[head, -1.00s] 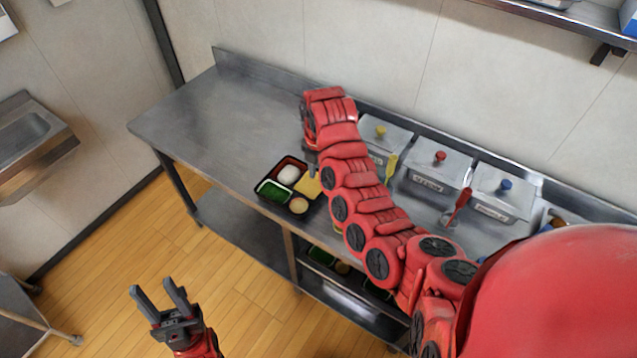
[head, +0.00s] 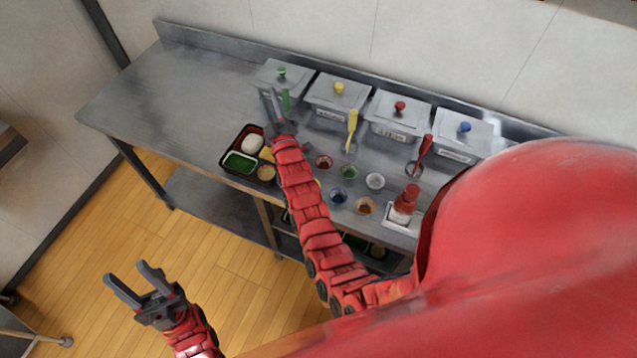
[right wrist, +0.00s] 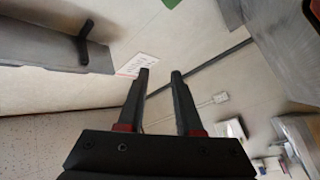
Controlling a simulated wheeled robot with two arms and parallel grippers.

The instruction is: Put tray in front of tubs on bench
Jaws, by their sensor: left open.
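A black bento tray (head: 229,148) sits on the steel bench near its front edge. It holds a white item, a green item and yellowish food, and my right arm hides part of its right side. Several lidded grey tubs stand in a row along the back: green-knobbed (head: 281,82), yellow-knobbed (head: 337,97), red-knobbed (head: 398,114), and blue-knobbed (head: 465,136). My right gripper (head: 270,104) is beyond the tray, by the green-knobbed tub. In the right wrist view its fingers (right wrist: 161,78) are apart and empty. My left gripper (head: 132,281) is open and empty, over the floor in front of the bench.
Several small bowls (head: 375,181) and a red-topped bottle (head: 405,203) stand on the bench right of my right arm. Yellow (head: 351,130) and red (head: 424,150) utensils lean by the tubs. The bench's left end (head: 150,105) is clear. More trays sit on the shelf below.

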